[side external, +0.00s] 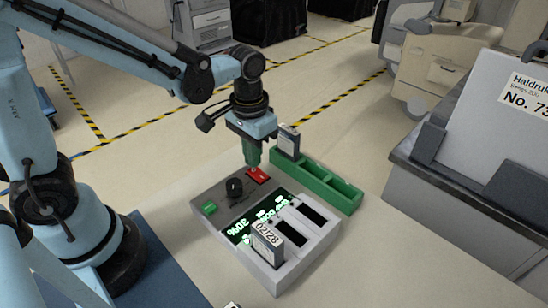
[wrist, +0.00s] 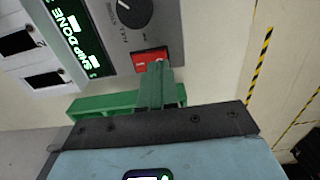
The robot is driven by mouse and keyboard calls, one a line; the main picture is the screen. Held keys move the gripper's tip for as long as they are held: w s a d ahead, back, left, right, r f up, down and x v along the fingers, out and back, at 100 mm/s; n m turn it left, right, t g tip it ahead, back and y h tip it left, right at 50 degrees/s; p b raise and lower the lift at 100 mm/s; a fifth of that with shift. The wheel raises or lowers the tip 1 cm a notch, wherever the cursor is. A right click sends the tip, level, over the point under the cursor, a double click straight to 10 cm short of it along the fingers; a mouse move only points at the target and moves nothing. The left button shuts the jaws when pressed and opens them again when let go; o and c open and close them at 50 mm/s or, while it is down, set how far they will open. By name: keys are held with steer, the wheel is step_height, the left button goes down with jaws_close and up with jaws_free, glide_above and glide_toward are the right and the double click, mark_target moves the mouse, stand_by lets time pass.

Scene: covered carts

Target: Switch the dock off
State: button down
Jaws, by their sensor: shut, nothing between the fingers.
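The dock (side external: 215,207) is a grey box on the pale surface, with a lit screen of green text (side external: 258,222), a dark knob (side external: 234,187) and a green button (side external: 209,208). Its red rocker switch (side external: 260,177) is at the far edge; it also shows in the wrist view (wrist: 139,65). My gripper (side external: 253,164) is shut and empty, pointing down with its green fingertips at the red switch. In the wrist view the fingertips (wrist: 157,66) cover part of the switch. I cannot tell whether they touch it. The screen is lit.
A green tray (side external: 345,190) stands just behind the dock, close to my gripper, with a grey module (side external: 289,141) upright in it. A module labelled 02/28 (side external: 267,244) stands in the dock; two dark slots are beside it. A grey cabinet (side external: 450,205) stands at right.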

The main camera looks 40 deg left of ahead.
mark_target(254, 170)
steer(key=shift+f, duration=0.85)
stand_by(0.4)
steer(key=shift+r, duration=3.5)
steer(key=s+a+r+t, duration=0.2)
steer(key=s+a+t, duration=0.2)
steer(key=t, duration=0.3)
steer(key=shift+a+r, duration=0.25)
steer(key=shift+a, duration=0.2)
